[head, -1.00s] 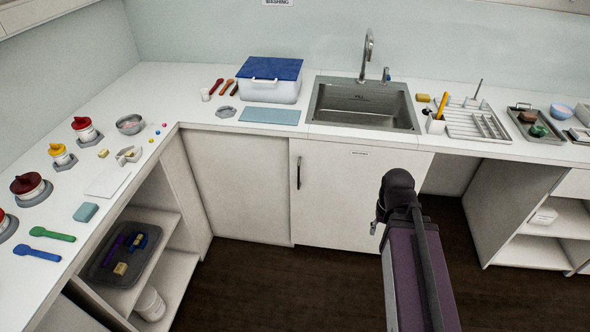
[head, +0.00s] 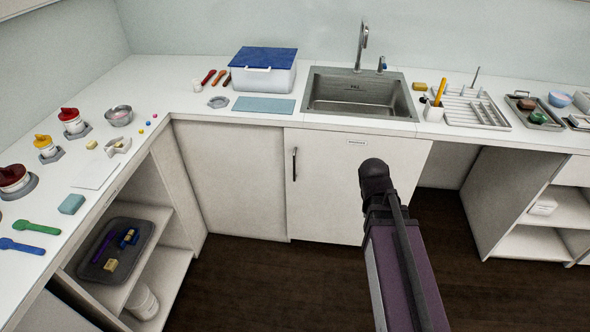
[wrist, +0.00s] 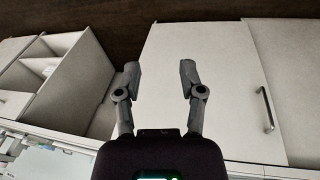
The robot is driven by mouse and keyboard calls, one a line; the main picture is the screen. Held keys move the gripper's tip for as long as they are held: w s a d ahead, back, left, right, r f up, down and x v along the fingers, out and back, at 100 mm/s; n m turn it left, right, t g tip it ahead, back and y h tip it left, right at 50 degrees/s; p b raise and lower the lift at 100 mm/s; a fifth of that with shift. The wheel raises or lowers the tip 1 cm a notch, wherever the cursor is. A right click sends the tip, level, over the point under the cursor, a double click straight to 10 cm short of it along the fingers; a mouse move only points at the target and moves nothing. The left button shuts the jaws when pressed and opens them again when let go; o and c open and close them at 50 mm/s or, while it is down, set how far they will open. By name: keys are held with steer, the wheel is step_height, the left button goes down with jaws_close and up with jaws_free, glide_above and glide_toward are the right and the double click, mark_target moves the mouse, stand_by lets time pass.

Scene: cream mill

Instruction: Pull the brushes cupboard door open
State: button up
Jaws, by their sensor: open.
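The brushes cupboard door (head: 328,190) is a white panel below the sink, with a small label at its top too small to read. It looks shut. Its dark vertical handle (head: 294,164) is near the door's left edge. In the wrist view, which is turned over, the door (wrist: 200,60) lies beyond my fingers and the handle (wrist: 266,108) is to their right. My gripper (wrist: 158,75) is open and empty, apart from the handle. In the head view my arm hides the gripper's fingers and part of the door's right side.
A sink (head: 358,95) is set in the white counter above the door. A plain white panel (head: 235,180) adjoins the door on the left. An open shelf with a dark tray (head: 84,262) stands further left. Dark floor (head: 250,285) in front is clear.

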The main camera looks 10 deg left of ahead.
steer(key=w+a+f+m+t+h+b, duration=0.2)
steer(key=w+a+f+t+h+b, duration=0.1)
steer(key=w+f+b, duration=0.45)
steer(key=t+y+b, duration=0.1)
steer(key=t+b, duration=1.2)
steer(key=b, duration=1.1)
glide_toward(294, 163)
steer(key=s, duration=0.3)
steer(key=shift+s+a+n, duration=0.1)
steer(key=shift+a+n, duration=0.3)
steer(key=x, duration=1.4)
steer(key=shift+a, duration=0.1)
steer(key=shift+s, duration=0.1)
